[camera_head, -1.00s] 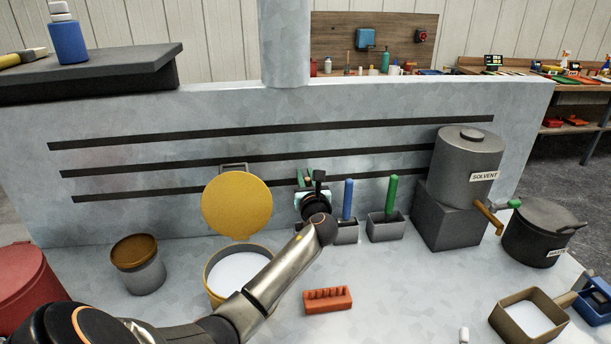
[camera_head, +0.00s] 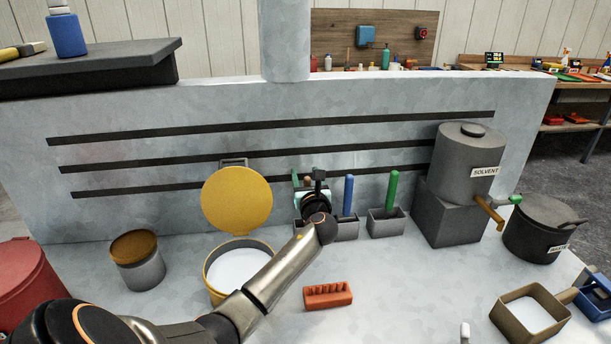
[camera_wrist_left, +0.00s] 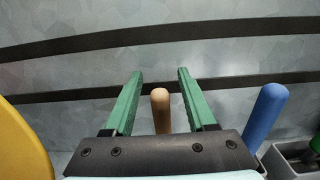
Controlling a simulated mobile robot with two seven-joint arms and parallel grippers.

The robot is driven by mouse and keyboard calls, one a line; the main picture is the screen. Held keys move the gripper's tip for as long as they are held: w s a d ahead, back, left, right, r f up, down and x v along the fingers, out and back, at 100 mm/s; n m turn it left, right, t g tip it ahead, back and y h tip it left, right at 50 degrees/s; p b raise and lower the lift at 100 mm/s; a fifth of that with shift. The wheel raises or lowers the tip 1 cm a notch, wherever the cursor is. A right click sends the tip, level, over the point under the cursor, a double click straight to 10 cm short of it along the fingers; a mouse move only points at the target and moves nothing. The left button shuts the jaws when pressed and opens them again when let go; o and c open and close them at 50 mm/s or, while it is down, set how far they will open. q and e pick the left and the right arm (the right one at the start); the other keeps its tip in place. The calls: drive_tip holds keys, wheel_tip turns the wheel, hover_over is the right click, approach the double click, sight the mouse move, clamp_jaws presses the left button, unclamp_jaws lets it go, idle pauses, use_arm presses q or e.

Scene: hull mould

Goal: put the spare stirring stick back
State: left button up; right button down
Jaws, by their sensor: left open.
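A wooden stick (camera_wrist_left: 161,112) with a rounded top stands upright between the two fingers of my left gripper (camera_wrist_left: 160,80) in the left wrist view. The green fingers are open, with a gap on both sides of the stick. In the head view my left gripper (camera_head: 306,183) is at the back wall, left of the blue stick (camera_head: 348,193). The blue stick also shows in the left wrist view (camera_wrist_left: 265,118). A green stick (camera_head: 392,191) stands in a grey holder (camera_head: 386,226). The wooden stick's lower end is hidden by my gripper. My right gripper is not in view.
A pot with white contents (camera_head: 238,268) and its raised yellow lid (camera_head: 237,200) stand left of my forearm. An orange slotted block (camera_head: 328,296) lies in front. A solvent drum (camera_head: 467,160) stands on a block at right. The bench between block and drum is mostly clear.

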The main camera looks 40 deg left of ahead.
use_arm(q)
drive_tip(key=v, duration=1.2)
drive_tip(key=shift+d, duration=0.25)
drive_tip(key=shift+s, duration=0.15)
